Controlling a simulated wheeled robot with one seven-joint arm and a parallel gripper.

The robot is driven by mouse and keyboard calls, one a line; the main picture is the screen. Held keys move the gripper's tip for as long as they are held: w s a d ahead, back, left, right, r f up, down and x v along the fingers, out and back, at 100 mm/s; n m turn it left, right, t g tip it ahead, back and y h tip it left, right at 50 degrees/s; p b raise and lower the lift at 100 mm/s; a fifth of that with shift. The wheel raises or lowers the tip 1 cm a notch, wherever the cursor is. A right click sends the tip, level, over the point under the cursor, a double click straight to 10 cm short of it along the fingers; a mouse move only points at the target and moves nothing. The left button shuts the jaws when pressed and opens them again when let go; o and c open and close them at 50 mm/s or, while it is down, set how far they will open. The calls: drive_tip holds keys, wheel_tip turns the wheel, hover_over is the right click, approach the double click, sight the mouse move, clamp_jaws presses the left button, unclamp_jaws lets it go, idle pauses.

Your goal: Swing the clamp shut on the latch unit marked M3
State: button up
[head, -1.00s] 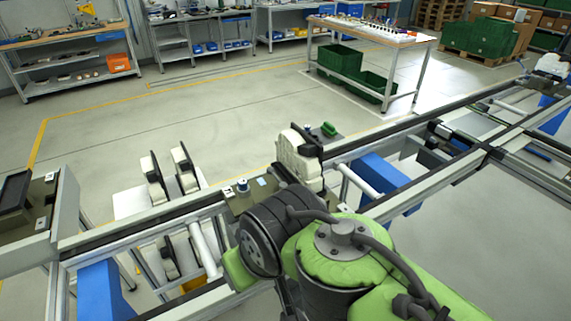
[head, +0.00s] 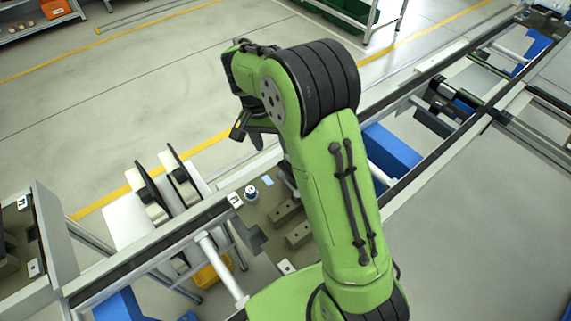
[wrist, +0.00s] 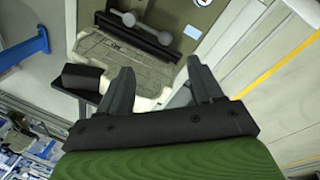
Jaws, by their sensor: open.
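In the wrist view my gripper (wrist: 162,86) is open, with nothing between its two dark fingers. Just beyond the fingertips is a cream, block-like clamp part (wrist: 112,68) with a dark bar (wrist: 138,30) along it. It sits by an olive plate (wrist: 195,22). I cannot tell whether a finger touches it. In the head view my gripper (head: 247,132) is partly visible beyond the left of my raised green arm. The olive latch plate (head: 262,212) carries a small white tag (head: 235,200), too small to read; my arm hides its right part and the cream clamp.
Another olive unit (head: 20,240) with a white tag stands at far left. Two cream-and-black upright parts (head: 165,185) stand behind the rail (head: 150,262). A blue block (head: 390,150) lies right of my arm. The floor behind is open.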

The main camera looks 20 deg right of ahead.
sight(281, 173)
drive_tip(key=f, duration=0.4)
drive_tip(key=d+f, duration=0.1)
drive_tip(key=f, duration=0.3)
drive_tip(key=d+f, duration=0.1)
drive_tip(key=f, duration=0.3)
drive_tip(key=shift+s+f, duration=0.3)
clamp_jaws()
